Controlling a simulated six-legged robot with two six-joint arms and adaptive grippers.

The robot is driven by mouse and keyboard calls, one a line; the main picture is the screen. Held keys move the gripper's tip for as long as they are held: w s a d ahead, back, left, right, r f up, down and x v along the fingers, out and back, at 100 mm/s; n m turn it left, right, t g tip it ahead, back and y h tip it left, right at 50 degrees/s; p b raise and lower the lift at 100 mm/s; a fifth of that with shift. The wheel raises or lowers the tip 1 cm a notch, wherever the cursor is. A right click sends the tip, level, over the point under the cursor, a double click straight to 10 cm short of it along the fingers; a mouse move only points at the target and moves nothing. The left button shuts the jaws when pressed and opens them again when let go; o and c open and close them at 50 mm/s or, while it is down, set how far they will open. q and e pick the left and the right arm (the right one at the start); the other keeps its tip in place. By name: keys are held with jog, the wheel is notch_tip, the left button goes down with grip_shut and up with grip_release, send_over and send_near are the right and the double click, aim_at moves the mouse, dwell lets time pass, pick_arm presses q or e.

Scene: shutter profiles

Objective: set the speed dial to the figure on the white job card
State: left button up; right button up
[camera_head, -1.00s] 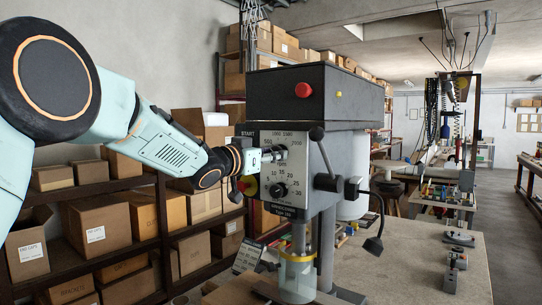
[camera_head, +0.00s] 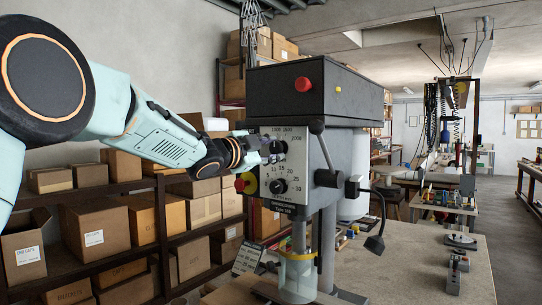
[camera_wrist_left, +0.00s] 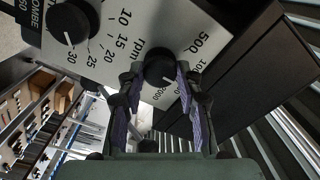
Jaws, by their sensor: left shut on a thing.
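The speed dial (camera_head: 279,147) is a black knob on the pale front plate of a dark drilling machine (camera_head: 320,92). My left gripper (camera_head: 270,153) reaches it from the left and is shut on it. In the left wrist view the knob (camera_wrist_left: 160,66) sits between the two purple-padded fingers, beside the word "rpm" and a scale that includes 500. A pale mark shows on the knob; its exact figure is hard to read. A white card (camera_head: 247,258) with dark print leans low by the machine. It may be the job card; its text is too small to read.
A second black dial (camera_head: 278,186), with a scale up to 30, sits below the speed dial; a red-and-yellow stop button (camera_head: 245,183) is left of it. A feed lever (camera_head: 318,128) and a lamp (camera_head: 374,243) stand to the right. Shelves of boxes (camera_head: 95,225) fill the left.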

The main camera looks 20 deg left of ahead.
pick_arm(q)
jog(key=m+b, duration=0.1)
jog(key=m, duration=0.1)
jog(key=m+b, duration=0.1)
jog(key=m, duration=0.1)
jog(key=m+b, duration=0.1)
jog(key=m, duration=0.1)
jog(key=shift+f, duration=0.3)
jog(key=m+b, duration=0.3)
jog(key=m, duration=0.3)
jog(key=shift+d+m, duration=0.1)
jog(key=shift+m, duration=0.2)
jog(key=o, duration=1.1)
jog(key=shift+s+r, duration=0.2)
jog(key=shift+w, duration=0.1)
